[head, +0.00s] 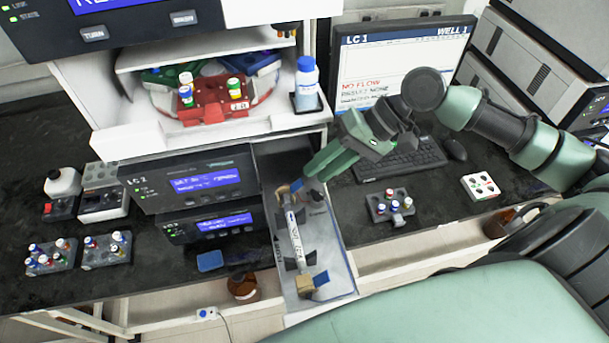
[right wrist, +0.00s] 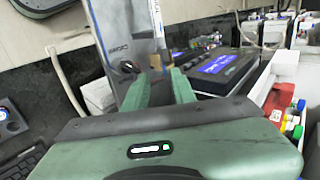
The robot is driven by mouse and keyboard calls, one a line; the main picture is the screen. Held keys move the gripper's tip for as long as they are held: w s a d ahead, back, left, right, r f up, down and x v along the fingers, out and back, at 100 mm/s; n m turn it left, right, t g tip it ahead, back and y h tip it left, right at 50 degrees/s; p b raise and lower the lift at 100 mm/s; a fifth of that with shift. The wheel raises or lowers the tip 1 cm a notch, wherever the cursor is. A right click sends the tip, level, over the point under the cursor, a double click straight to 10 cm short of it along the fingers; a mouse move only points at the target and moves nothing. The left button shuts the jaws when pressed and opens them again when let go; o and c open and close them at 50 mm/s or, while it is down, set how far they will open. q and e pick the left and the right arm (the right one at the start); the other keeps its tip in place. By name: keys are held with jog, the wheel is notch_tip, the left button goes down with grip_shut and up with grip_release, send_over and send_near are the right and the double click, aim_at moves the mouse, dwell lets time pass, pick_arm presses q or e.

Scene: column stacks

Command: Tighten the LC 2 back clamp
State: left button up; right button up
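The LC 2 stack (head: 190,185) has lit blue displays. To its right is an open compartment (head: 338,270) with a white column (head: 294,240) lying lengthwise. The back clamp (head: 291,187) is at the column's far end, a brass-coloured block with a blue lever; how tight it is I cannot tell. The fingers also show in the right wrist view (right wrist: 158,78). My left gripper is out of view.
A vial rack (head: 391,207) and a white tray (head: 480,187) stand on the bench to the right, below the keyboard (head: 400,160). A blue-capped bottle (head: 306,88) and a red vial carousel (head: 212,100) are above. More vial racks (head: 106,250) stand at the left.

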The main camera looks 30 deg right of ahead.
aim_at(290, 193)
jog(key=x, duration=0.4)
jog(key=shift+a+r+p, duration=0.15)
jog(key=shift+a+p, duration=0.2)
jog(key=shift+a, duration=0.2)
jog(key=shift+d, duration=0.25)
jog(key=shift+a, duration=0.15)
grip_shut()
dwell(0.5)
